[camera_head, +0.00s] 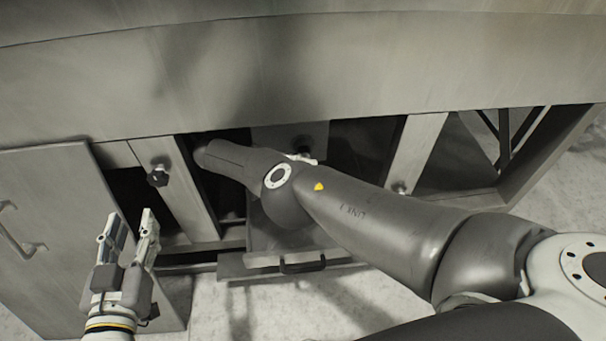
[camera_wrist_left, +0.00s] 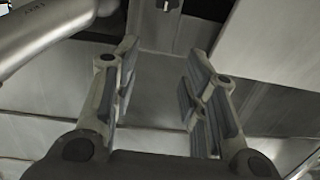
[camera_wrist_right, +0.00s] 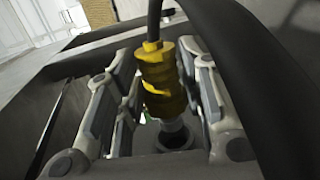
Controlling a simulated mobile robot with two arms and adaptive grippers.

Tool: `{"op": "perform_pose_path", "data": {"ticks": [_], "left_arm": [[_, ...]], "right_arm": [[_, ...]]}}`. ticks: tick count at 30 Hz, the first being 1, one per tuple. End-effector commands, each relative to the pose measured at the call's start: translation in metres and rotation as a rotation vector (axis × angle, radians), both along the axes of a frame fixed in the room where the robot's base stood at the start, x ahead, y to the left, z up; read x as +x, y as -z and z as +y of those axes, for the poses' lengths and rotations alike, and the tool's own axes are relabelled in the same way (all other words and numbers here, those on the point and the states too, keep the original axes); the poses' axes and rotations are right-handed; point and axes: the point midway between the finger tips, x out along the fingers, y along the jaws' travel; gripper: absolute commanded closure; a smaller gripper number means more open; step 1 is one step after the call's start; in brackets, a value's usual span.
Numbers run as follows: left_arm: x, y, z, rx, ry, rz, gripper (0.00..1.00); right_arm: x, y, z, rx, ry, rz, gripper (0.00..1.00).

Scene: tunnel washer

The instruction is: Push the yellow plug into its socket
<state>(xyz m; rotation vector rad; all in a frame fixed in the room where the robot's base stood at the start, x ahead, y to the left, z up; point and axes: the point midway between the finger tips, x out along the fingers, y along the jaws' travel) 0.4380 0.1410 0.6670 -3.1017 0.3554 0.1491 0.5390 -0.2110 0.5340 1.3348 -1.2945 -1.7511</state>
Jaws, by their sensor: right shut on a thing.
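The yellow plug (camera_wrist_right: 160,85) is upright between the fingers of my right gripper (camera_wrist_right: 160,105), which is shut on it. A black cable (camera_wrist_right: 154,20) rises from its top. Its grey metal tip points down at a round, dark-rimmed socket (camera_wrist_right: 178,138) just below. I cannot tell whether the tip is inside the rim or just above it. In the head view the right gripper, plug and socket are hidden where my right arm reaches under the machine. My left gripper (camera_head: 130,225) is open and empty at the lower left; its parted fingers also show in the left wrist view (camera_wrist_left: 160,80).
A large metal drum or panel (camera_head: 300,70) spans the top. Below it are frame posts (camera_head: 175,185) with black knobs (camera_head: 158,176) and a drawer-like box with a dark handle (camera_head: 302,265). A grey door panel (camera_head: 60,240) stands at left. Pale floor is clear in front.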

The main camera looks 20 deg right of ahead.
Motion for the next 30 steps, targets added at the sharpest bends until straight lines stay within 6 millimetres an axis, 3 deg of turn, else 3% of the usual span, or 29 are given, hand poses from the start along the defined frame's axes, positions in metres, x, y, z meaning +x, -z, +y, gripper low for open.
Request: {"op": "perform_pose_path", "data": {"ticks": [30], "left_arm": [[0.002, -0.046, -0.007, -0.063, 0.015, -0.242, 0.6]], "right_arm": [[0.006, 0.0, -0.001, 0.001, 0.0, -0.001, 0.9]]}}
